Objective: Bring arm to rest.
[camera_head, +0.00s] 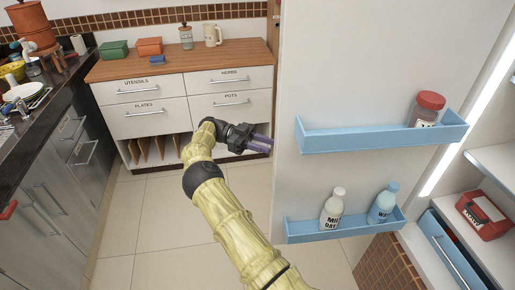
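My arm reaches from the bottom of the picture toward the upper left and bends at its black wrist, in front of the wooden-topped cabinet. My gripper (261,143) is dark with purple fingers and points right, close to the left edge of the open fridge door (370,60) in the picture. I see nothing held in it. The fingers look close together, but they are too small to tell whether they are open or shut. Whether it touches the door cannot be told.
The door's upper blue shelf (365,137) holds a red-lidded jar (425,108). The lower blue shelf (300,231) holds two bottles, white (331,210) and blue (383,204). The drawer cabinet (130,91) stands behind, a dark counter (55,95) at left. Tiled floor (125,230) is clear.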

